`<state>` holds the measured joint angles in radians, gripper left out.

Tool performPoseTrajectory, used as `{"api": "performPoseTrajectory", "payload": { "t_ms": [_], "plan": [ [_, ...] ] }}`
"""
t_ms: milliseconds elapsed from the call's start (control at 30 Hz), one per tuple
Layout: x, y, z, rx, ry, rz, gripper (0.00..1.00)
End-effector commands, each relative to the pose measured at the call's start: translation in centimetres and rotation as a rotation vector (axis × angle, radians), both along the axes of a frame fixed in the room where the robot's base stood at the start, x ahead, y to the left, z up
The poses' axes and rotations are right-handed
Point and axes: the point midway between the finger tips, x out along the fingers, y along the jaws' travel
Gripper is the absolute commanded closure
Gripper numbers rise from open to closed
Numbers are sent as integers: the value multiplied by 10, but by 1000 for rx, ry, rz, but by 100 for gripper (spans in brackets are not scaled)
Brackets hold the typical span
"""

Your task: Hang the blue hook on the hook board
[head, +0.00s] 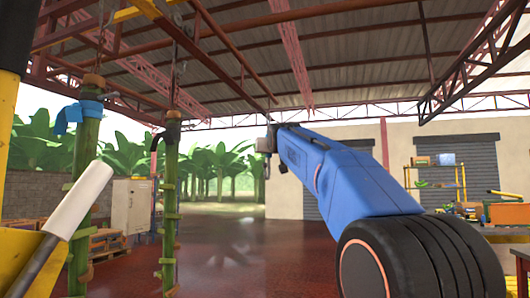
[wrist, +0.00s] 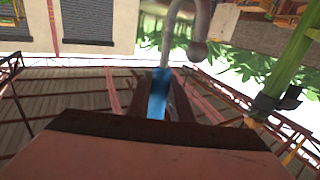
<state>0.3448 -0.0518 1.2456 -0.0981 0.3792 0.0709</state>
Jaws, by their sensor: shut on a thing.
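My gripper (wrist: 158,98) is shut on the blue hook (wrist: 157,97). Its blue part lies between the two dark fingers in the wrist view, and its grey metal bend (wrist: 187,25) curves beyond the fingertips with a rounded end. In the head view my gripper (head: 268,144) is small, at the end of my blue arm, held up in the air in front of the open doorway side. The blue hook is too small there to make out clearly. I cannot pick out the hook board in either view.
Two green stems hang at the left on chains, one with a blue wrap (head: 80,113), the other (head: 170,200) with a dark top. A pale rod (head: 82,200) is close at far left. A yellow shelf (head: 435,165) stands far right. The middle floor is clear.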

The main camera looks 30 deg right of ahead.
Motion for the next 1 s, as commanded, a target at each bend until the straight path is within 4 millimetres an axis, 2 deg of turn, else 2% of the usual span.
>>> {"api": "performPoseTrajectory", "payload": {
  "t_ms": [600, 1000],
  "plan": [
    [-24, -20, 1, 0, -1, -1, 100],
    [-26, -22, 1, 0, -1, 0, 100]
  ]
}}
